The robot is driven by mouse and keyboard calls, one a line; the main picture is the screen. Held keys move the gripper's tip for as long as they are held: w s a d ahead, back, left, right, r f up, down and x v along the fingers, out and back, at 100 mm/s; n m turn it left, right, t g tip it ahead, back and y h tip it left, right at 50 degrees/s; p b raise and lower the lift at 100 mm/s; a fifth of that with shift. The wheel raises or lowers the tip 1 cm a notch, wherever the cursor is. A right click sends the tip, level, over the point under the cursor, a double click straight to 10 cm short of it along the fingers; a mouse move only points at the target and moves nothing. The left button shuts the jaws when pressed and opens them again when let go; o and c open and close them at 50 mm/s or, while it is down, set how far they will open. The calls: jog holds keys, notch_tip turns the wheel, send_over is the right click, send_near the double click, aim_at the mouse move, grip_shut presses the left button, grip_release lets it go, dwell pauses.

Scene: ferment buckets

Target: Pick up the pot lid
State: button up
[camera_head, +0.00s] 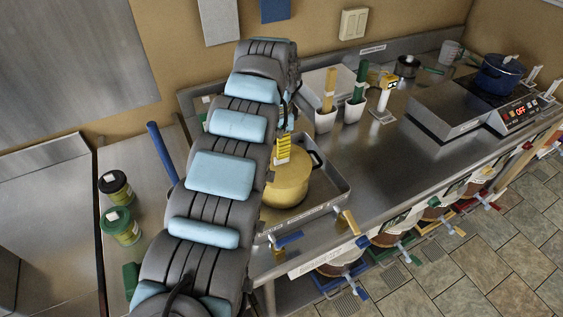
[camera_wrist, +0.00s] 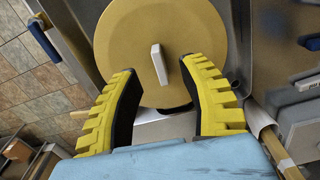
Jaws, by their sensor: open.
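A yellow pot lid (camera_wrist: 125,38) fills the upper middle of the wrist view, round and flat with a pale upright handle (camera_wrist: 159,64) at its centre. It lies on the yellow pot (camera_head: 287,189), which stands in a metal tray on the counter in the head view. My gripper (camera_wrist: 160,67) is open, with its two yellow ribbed fingers on either side of the handle and a gap on both sides. In the head view my gripper (camera_head: 283,148) is over the pot, partly hidden by my arm. The height of the fingertips above the lid is hard to tell.
The metal tray's rim (camera_head: 335,202) surrounds the pot. White cups with a yellow (camera_head: 325,120) and a green handle (camera_head: 354,112) stand behind it. A blue pot (camera_head: 499,75) sits on a cooktop at the right. Green-labelled jars (camera_head: 120,226) stand at the left. The counter right of the tray is clear.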

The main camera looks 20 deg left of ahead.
aim_at(279, 164)
jog(key=shift+d+f+p, duration=0.1)
jog(key=shift+f+p, duration=1)
jog(key=shift+f, duration=1.5)
grip_shut()
